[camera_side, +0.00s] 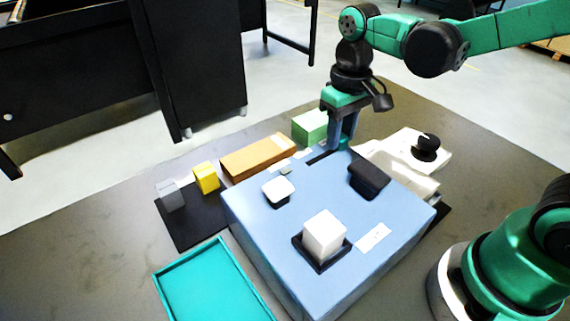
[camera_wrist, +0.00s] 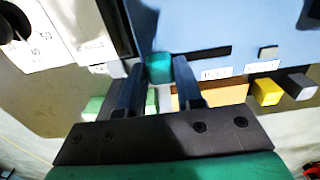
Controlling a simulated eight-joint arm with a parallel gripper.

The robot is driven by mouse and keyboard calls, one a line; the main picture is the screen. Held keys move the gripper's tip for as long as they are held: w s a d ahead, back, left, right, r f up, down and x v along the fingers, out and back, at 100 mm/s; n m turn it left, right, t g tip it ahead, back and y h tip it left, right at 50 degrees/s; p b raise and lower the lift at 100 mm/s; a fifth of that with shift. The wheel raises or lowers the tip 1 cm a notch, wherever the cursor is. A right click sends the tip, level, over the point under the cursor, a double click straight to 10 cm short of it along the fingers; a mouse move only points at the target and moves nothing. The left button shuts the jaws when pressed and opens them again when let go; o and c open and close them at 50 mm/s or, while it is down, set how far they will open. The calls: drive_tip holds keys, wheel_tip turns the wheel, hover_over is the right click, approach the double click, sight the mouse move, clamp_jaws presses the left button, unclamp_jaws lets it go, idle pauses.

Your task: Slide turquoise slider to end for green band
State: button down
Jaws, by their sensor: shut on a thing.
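The turquoise slider (camera_wrist: 159,68) sits between my fingertips in the wrist view. My gripper (camera_wrist: 155,80) is shut on it, at the back edge of the blue box (camera_side: 330,280). A dark slot (camera_wrist: 205,54) runs to the right from the slider in the wrist view; what lies left of the slider is partly hidden by a finger. A green block (camera_side: 310,125) stands behind the blue box near my gripper; it also shows beside the left finger in the wrist view (camera_wrist: 92,107).
An orange-brown block (camera_side: 258,157), a yellow block (camera_side: 206,178) and a grey block (camera_side: 171,197) stand along the box. On the box are a white cube (camera_side: 323,235), a black raised part (camera_side: 369,178) and a white button (camera_side: 278,188). A turquoise tray (camera_side: 160,277) lies in front.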

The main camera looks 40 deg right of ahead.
sight(358, 154)
drive_tip(key=c, duration=0.6)
unclamp_jaws()
drive_tip(key=shift+d, duration=0.15)
drive_tip(key=shift+o, duration=0.2)
drive_tip(key=shift+r, duration=0.1)
drive_tip(key=shift+r, duration=2.75)
drive_tip(key=t, duration=0.1)
drive_tip(key=s+t, duration=0.1)
drive_tip(key=shift+s+d+f+t, duration=0.25)
drive_tip(key=shift+s+f+t, duration=0.1)
drive_tip(key=shift+t, duration=0.05)
drive_tip(key=t, duration=0.1)
drive_tip(key=s+f+t, duration=0.1)
drive_tip(key=t, duration=0.2)
drive_tip(key=shift+s+d+f, duration=0.2)
drive_tip(key=shift+d+f, duration=0.1)
